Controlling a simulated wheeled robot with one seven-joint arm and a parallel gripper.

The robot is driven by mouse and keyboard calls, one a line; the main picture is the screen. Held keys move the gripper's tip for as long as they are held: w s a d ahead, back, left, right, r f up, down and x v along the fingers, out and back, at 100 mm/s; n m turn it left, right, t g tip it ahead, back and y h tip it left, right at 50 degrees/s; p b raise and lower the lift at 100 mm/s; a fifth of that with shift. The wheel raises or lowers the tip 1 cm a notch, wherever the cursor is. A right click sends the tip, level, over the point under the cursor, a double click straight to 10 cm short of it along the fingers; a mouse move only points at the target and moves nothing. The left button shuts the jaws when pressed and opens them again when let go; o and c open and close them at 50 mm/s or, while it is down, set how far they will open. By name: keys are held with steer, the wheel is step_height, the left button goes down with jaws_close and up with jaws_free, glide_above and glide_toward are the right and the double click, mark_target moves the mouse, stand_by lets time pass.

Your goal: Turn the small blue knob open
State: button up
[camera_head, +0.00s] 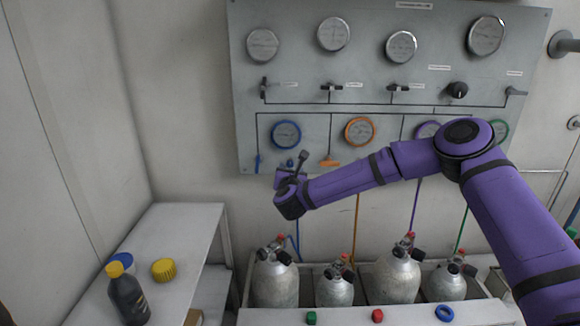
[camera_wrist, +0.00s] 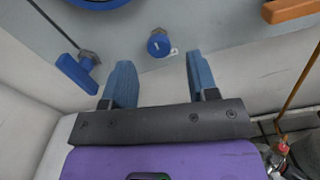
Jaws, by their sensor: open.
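The small blue knob (camera_wrist: 159,45) is a short round knob on the lower part of the grey panel (camera_wrist: 225,20), with a small white mark beside it. In the head view it is a tiny blue spot (camera_head: 290,162) just above my gripper (camera_head: 291,176). In the wrist view my gripper (camera_wrist: 158,60) is open and empty. Its two blue-grey fingers point toward the panel, one to each side of the knob's line. The knob appears beyond the fingertips, in the gap between them. I see no contact with it.
A blue lever (camera_wrist: 77,73) is left of the fingers, and an orange lever (camera_wrist: 290,10) is at upper right. A blue-rimmed gauge (camera_head: 286,134) is above the knob. Gas cylinders (camera_head: 275,283) stand below. A side table (camera_head: 185,228) holds a dark bottle (camera_head: 128,298).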

mark_target(290, 165)
steer(key=shift+w+a, duration=0.2)
steer(key=shift+w, duration=2)
steer(key=c, duration=0.9)
